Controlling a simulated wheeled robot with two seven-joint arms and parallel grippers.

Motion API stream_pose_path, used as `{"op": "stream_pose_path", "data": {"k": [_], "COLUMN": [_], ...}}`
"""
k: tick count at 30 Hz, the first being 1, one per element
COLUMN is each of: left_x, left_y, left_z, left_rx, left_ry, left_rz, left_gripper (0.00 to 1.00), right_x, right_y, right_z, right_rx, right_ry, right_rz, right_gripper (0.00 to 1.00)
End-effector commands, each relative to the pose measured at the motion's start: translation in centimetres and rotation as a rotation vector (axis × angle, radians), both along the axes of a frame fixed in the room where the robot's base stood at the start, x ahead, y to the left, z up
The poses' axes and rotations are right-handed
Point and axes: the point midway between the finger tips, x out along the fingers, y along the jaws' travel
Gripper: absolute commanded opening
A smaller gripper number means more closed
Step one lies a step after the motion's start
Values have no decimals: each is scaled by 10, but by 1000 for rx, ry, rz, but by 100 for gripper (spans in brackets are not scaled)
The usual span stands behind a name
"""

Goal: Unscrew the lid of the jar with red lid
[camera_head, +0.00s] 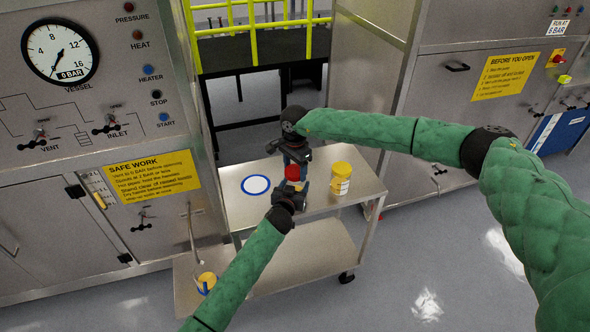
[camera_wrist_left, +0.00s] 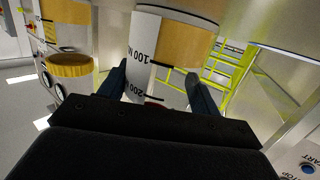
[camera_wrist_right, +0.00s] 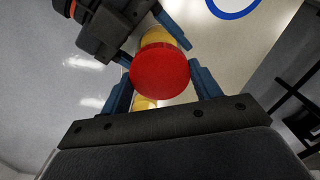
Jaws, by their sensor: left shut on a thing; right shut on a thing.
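The jar with the red lid stands on the steel cart (camera_head: 235,212), mostly hidden by my grippers in the head view. Its red lid (camera_head: 292,173) shows between them, and in the right wrist view the lid (camera_wrist_right: 160,70) lies between the right fingers. My right gripper (camera_head: 297,158) is shut on the lid from the far side. My left gripper (camera_head: 289,189) is shut on the jar body from the near side. The white label of the jar (camera_wrist_left: 146,50), with volume marks, shows between the left fingers. I cannot tell whether the lid is loose.
A jar with a yellow lid (camera_head: 341,178) stands on the cart to the right. A white disc with a blue ring (camera_head: 256,185) lies on the cart to the left. A yellow-topped item (camera_head: 206,282) is on the lower shelf. Steel cabinets flank the cart.

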Motion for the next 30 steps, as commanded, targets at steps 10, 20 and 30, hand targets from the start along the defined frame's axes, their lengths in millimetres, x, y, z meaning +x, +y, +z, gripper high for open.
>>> {"op": "stream_pose_path", "data": {"k": [10,20,30], "left_x": [0,0,0], "left_y": [0,0,0], "left_z": [0,0,0], "left_rx": [0,0,0], "left_ry": [0,0,0], "left_rz": [1,0,0], "left_gripper": [0,0,83], "right_x": [0,0,0], "right_y": [0,0,0], "right_z": [5,38,39], "right_rx": [0,0,-1], "right_ry": [0,0,1], "right_rz": [0,1,0], "right_gripper": [35,35,35]}}
